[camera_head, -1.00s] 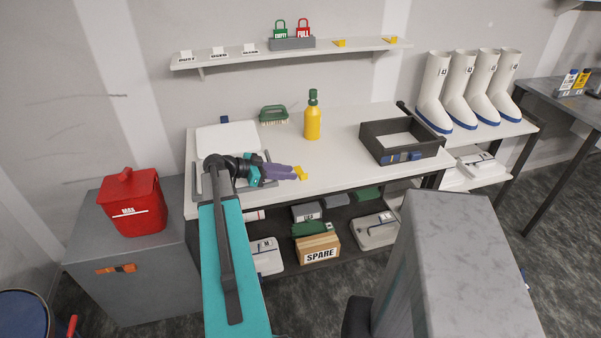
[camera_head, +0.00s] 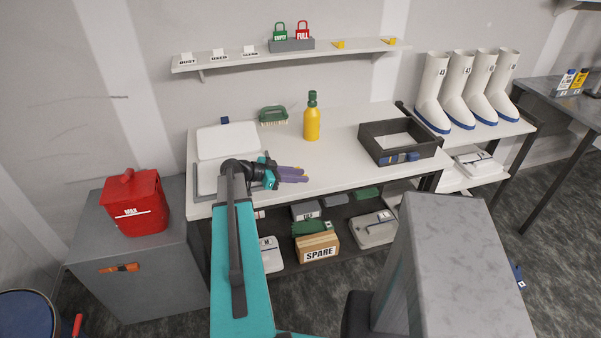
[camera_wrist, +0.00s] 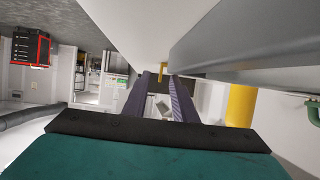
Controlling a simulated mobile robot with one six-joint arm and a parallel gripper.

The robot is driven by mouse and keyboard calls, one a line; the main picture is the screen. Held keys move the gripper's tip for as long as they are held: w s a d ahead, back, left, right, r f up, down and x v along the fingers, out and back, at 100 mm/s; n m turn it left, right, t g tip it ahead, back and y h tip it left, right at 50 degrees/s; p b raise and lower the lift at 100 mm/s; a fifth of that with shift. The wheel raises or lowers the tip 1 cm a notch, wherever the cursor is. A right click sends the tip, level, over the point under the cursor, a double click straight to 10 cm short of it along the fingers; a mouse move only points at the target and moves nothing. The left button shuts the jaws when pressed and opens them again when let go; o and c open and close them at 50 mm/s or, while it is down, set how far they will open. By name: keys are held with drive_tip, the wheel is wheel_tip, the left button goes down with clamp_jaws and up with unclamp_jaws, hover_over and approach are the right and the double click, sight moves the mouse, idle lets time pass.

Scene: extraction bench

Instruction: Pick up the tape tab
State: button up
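A small yellow tab, which looks like the tape tab (camera_wrist: 163,68), shows in the wrist view between and just beyond my fingertips. I cannot tell whether either finger touches it. My gripper (camera_wrist: 160,75) has its two purple fingers apart, with a gap between them. In the head view, my gripper (camera_head: 305,174) is over the front part of the white bench, pointing right. The tab cannot be made out there and is probably hidden by the fingers.
A red bin (camera_head: 135,205) stands at left. Two small yellow pieces sit on the wall shelf (camera_head: 225,60). The bench middle is clear.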

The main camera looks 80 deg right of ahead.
drive_tip(key=shift+s+d+f, duration=0.1)
drive_tip(key=shift+s, duration=0.05)
idle(0.4)
clamp_jaws()
